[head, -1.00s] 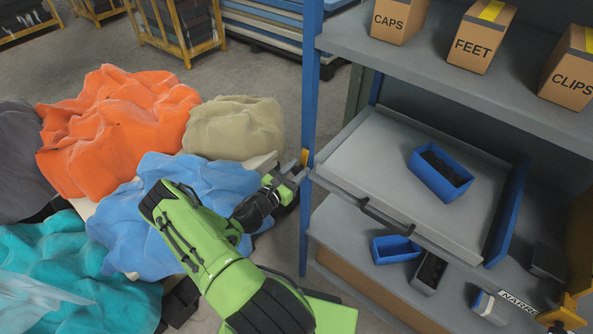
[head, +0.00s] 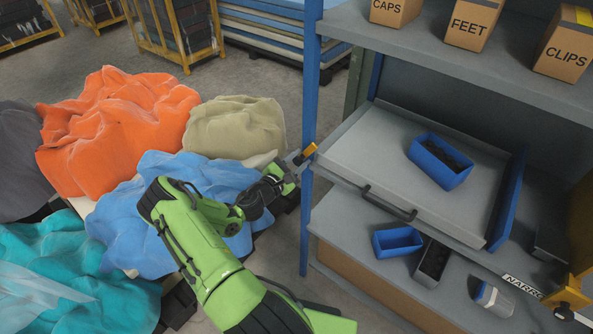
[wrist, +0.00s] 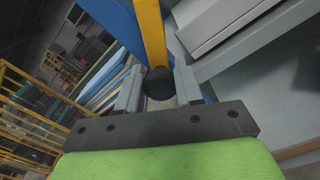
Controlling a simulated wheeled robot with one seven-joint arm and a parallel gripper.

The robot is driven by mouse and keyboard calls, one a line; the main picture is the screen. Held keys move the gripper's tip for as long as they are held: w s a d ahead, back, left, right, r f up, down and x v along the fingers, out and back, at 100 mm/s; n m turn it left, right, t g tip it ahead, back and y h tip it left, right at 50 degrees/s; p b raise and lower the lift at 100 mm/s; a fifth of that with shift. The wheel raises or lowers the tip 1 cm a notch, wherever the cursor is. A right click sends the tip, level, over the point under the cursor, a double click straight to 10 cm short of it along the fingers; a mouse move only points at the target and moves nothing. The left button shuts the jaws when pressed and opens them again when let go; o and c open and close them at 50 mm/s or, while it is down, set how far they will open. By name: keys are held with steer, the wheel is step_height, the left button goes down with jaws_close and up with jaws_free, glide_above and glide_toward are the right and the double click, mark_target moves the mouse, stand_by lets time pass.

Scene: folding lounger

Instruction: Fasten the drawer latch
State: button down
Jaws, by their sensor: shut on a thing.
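The drawer latch is a yellow lever (head: 306,153) on the blue rack post; it slants up to the right. In the wrist view the yellow lever (wrist: 151,35) ends in a black round knob (wrist: 160,84) between the fingers. My gripper (head: 294,164) is shut on this knob at the post; it also shows in the wrist view (wrist: 159,88). The grey drawer (head: 360,150), with a dark bar handle (head: 388,204), lies right of the post. How the lever meets the drawer is too small to tell.
A blue bin (head: 440,162) with dark contents sits in the drawer. Several smaller containers stand on the shelf below, including an empty blue bin (head: 397,242). Labelled boxes (head: 473,22) stand above. Fabric heaps, one blue (head: 165,235), lie left of and beneath my arm.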

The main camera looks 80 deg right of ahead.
steer(key=m+b, duration=0.1)
steer(key=m, duration=0.1)
steer(key=m+b, duration=0.3)
steer(key=m, duration=0.1)
steer(key=shift+f+b, duration=0.3)
steer(key=m+b, duration=0.4)
steer(key=m, duration=0.1)
steer(key=shift+s+m+b, duration=0.1)
steer(key=shift+m+b, duration=0.2)
steer(key=shift+b, duration=0.05)
steer(key=c, duration=0.8)
jaws_free()
steer(key=shift+r, duration=0.1)
steer(key=shift+a, duration=0.15)
